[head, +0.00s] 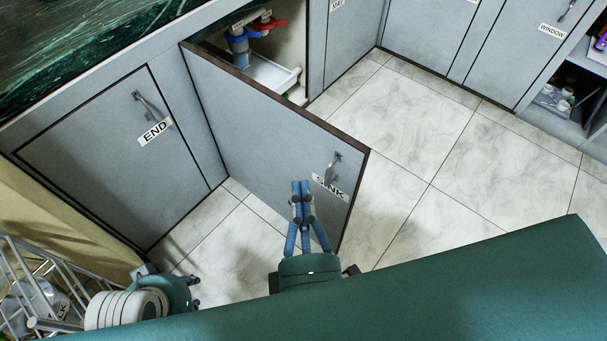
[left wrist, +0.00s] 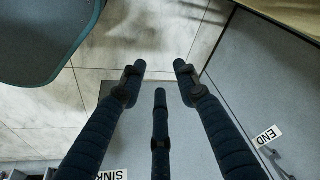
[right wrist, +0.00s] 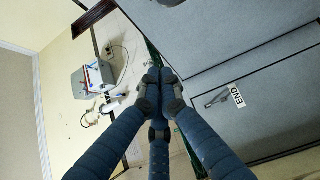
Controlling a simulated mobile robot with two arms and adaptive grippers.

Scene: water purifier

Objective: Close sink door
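The grey sink door (head: 270,130) stands wide open into the room, its handle (head: 333,168) and SINK label (head: 329,187) near its free edge. My right gripper (head: 301,184) is in front of the door's outer face, left of the handle, and overlaps the label. Its fingertips (right wrist: 160,76) are together with nothing seen between them; contact with the door cannot be told. My left gripper (head: 196,291) is low at the left, mostly hidden behind its wrist. In the left wrist view its fingers (left wrist: 160,70) are spread and empty. Part of the SINK label (left wrist: 112,175) shows there.
The END door (head: 105,160) is shut, left of the sink opening. Pipes with red and blue valves (head: 250,30) and a white tray (head: 272,74) are inside the cabinet. A wire rack (head: 35,290) is at lower left. Tiled floor (head: 440,150) is clear to the right.

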